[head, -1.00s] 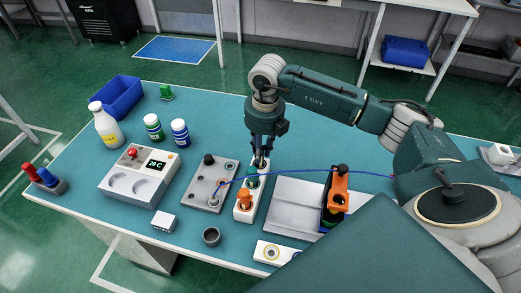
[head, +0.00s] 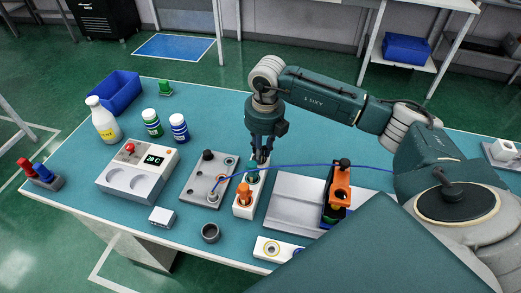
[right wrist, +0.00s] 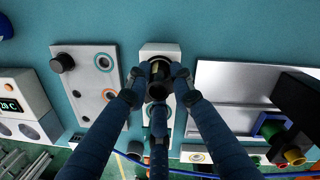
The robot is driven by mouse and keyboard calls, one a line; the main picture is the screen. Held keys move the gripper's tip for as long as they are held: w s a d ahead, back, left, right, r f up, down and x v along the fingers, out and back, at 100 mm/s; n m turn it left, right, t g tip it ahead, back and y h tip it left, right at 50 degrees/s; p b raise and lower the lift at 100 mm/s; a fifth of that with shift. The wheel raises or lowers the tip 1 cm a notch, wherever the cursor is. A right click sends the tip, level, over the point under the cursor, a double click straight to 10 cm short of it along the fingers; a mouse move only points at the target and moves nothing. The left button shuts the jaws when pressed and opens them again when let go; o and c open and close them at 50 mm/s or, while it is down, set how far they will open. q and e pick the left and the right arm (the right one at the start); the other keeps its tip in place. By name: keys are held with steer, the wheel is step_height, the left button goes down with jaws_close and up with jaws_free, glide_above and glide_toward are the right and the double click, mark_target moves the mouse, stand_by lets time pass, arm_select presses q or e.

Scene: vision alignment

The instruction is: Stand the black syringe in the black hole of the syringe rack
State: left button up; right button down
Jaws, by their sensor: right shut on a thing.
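The syringe rack (head: 241,213) is a narrow white block on the teal table. An orange syringe (head: 244,194) stands in its near part, with a green ring (head: 252,177) behind it. My right gripper (head: 262,160) points down over the rack's far end. In the right wrist view, the fingers (right wrist: 158,85) are shut on the black syringe (right wrist: 157,90), seen nearly end-on above the white rack (right wrist: 161,50). The black hole is hidden under the gripper and syringe. I cannot tell whether the syringe's lower end is in it. My left gripper is not in view.
A grey plate (head: 190,197) with a black knob stands left of the rack. A pale tray (head: 290,210) and a black holder with an orange part (head: 339,190) stand right. A blue cable crosses over. A small dark cup (head: 210,233) stands in front.

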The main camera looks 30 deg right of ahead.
steer(key=shift+f+b, duration=0.3)
steer(key=shift+f, duration=0.05)
stand_by(0.7)
steer(key=c, duration=1)
jaws_free()
steer(key=shift+r+p, duration=2.3)
steer(key=shift+r, duration=1.25)
